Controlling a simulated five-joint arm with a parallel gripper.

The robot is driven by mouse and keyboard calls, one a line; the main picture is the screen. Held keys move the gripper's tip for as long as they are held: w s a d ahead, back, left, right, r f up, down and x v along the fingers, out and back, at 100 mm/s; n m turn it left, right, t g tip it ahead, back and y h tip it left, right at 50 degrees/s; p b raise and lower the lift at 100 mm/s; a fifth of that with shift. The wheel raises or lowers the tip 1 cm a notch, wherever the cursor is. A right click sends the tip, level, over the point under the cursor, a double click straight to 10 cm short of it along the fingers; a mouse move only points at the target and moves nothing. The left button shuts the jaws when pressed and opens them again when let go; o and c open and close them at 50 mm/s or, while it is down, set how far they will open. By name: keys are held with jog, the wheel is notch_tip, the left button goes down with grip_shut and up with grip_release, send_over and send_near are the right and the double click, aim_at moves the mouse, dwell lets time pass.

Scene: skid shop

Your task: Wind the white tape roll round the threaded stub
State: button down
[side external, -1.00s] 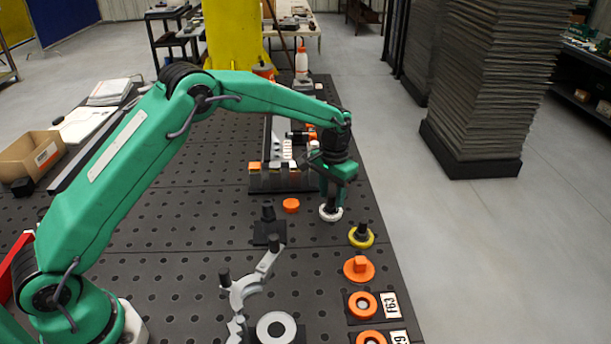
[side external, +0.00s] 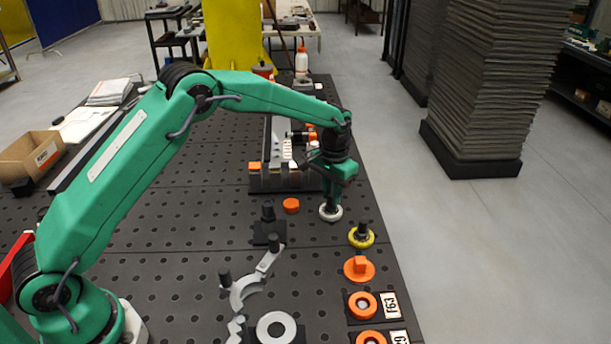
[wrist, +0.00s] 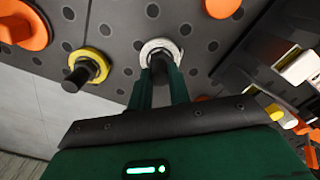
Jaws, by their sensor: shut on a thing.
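The white tape roll (side external: 331,212) lies at the perforated bench's right side, below my gripper (side external: 333,198). In the wrist view the white tape roll (wrist: 160,48) is a pale ring with a dark post in its middle. My gripper (wrist: 161,72) is shut on that dark post, with the fingers pointing down at it. The roll appears to be at bench level; I cannot tell whether it touches. A dark upright stub stands on a black block (side external: 267,232) to the left; I cannot make out threads on it.
A yellow roll (side external: 361,238) with a dark post and an orange knobbed piece (side external: 359,268) are in front of the white roll. An orange cap (side external: 291,205) lies to its left. Grey clamp parts (side external: 248,290) stand near front. A fixture rack (side external: 285,180) stands behind.

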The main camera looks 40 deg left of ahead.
jog(key=shift+r, duration=0.15)
jog(key=shift+r, duration=2.85)
jog(key=shift+s+a+r, duration=0.35)
jog(key=shift+r, duration=0.2)
jog(key=s+a+r+n, duration=0.2)
jog(key=s+a+r, duration=0.3)
jog(key=s+r, duration=0.3)
jog(key=shift+s+a+n, duration=0.25)
jog(key=shift+s+n, duration=0.05)
jog(key=shift+s, duration=0.2)
jog(key=shift+f, duration=1.7)
jog(key=shift+f, duration=2.2)
